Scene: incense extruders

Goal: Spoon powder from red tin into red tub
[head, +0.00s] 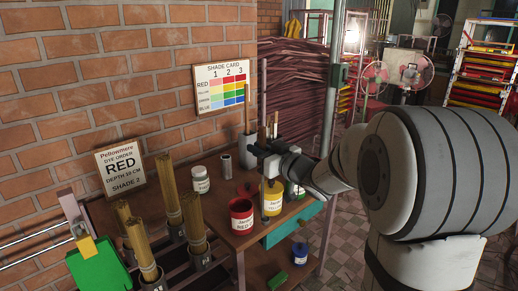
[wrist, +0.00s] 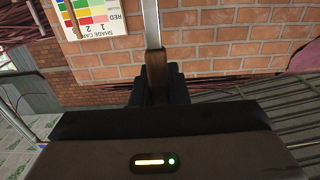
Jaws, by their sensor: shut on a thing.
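The red tin (head: 241,218), with a white label, stands at the front of the wooden table, its top showing dark red. My gripper (head: 262,149) is above the table, behind and right of the tin and over the yellow tin (head: 272,200). In the wrist view it is shut on a brown wooden handle (wrist: 157,72) with a flat metal shaft (wrist: 151,22), seemingly the spoon; its far end is out of the picture.
A white jar (head: 201,180), a grey can (head: 226,166) and a grey pot (head: 248,151) with sticks stand behind. Upright incense bundles (head: 194,221) rise at the left. A blue container (head: 300,254) sits lower right. A metal post (head: 334,90) stands right of the table.

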